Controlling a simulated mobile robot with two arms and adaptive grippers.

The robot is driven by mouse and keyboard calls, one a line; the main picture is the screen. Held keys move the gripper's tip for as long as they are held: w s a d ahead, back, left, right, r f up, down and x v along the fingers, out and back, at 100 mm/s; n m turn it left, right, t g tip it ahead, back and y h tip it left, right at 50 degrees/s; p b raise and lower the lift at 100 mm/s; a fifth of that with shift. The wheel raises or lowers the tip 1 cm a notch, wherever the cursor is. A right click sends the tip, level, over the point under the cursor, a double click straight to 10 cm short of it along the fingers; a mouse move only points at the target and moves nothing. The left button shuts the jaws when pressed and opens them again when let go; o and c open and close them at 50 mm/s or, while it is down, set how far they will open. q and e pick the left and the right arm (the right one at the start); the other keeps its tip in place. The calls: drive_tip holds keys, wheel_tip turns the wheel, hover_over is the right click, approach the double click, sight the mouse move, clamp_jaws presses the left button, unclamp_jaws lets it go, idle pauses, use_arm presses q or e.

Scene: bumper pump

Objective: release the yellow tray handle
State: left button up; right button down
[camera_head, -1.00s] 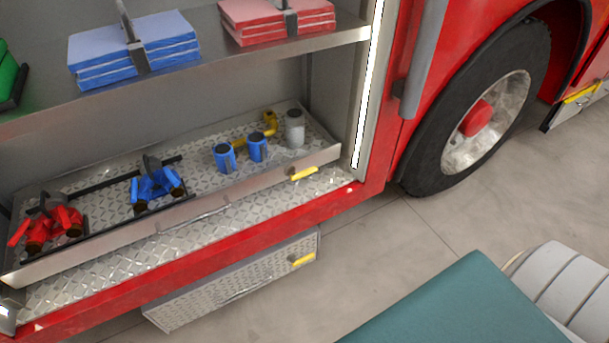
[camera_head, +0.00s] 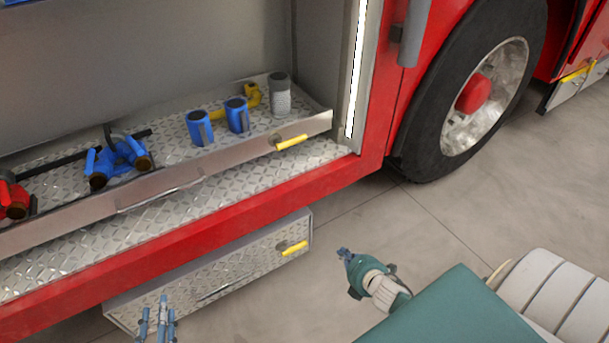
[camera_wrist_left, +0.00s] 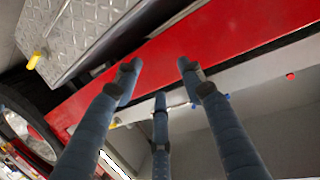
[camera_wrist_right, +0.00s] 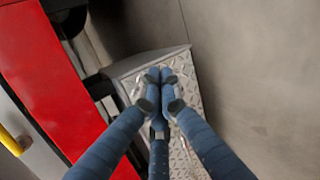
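The yellow tray handle (camera_head: 291,142) sits on the front lip near the right end of the metal tray (camera_head: 180,178) in the truck's compartment. No gripper touches it. My left gripper (camera_head: 155,312) is at the bottom left in the head view, in front of the lower step box; the left wrist view shows its fingers (camera_wrist_left: 158,70) spread and empty. My right gripper (camera_head: 346,254) is low and right of that box, apart from the handle; its fingertips (camera_wrist_right: 160,76) are together in the right wrist view, with nothing visible between them.
The lower diamond-plate step box (camera_head: 210,277) juts out below the red sill and has its own yellow handle (camera_head: 295,248). Blue cylinders (camera_head: 200,127), a grey one (camera_head: 280,95) and blue fittings (camera_head: 117,160) stand in the tray. The wheel (camera_head: 470,105) is at right. Open floor lies below it.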

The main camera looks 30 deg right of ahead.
use_arm(q)
wheel_tip(320, 180, up, 12)
drive_tip(key=w+d+t+h+b, duration=0.1)
drive_tip(key=w+t+b, duration=0.1)
drive_tip(key=t+b, duration=0.25)
drive_tip(key=s+a+r+t+h+b, duration=0.1)
drive_tip(key=s+r+t+b, duration=0.2)
drive_tip(key=r, duration=0.7)
drive_tip(key=s+a+r+t+h+b, duration=0.1)
drive_tip(key=s+r+t+b, duration=0.2)
drive_tip(key=s+r+b, duration=0.2)
wheel_tip(320, 180, up, 6)
drive_tip(key=s, duration=0.3)
drive_tip(key=shift+h, duration=0.3)
use_arm(e)
drive_tip(key=w+r+n+t+y, duration=0.1)
drive_tip(key=w+r+n+t, duration=0.3)
drive_tip(key=r+n, duration=0.4)
drive_tip(key=w+r+n+t+y, duration=0.1)
drive_tip(key=w+r+n+t, duration=0.2)
drive_tip(key=w+r+n, duration=0.4)
wheel_tip(320, 180, up, 6)
drive_tip(key=shift+w+a+r+n+t, duration=0.3)
drive_tip(key=shift+a+n+t, duration=0.15)
drive_tip(key=shift+n, duration=0.45)
use_arm(q)
drive_tip(key=shift+f+t, duration=0.1)
drive_tip(key=shift+t, duration=0.15)
use_arm(e)
drive_tip(key=shift+w, duration=0.1)
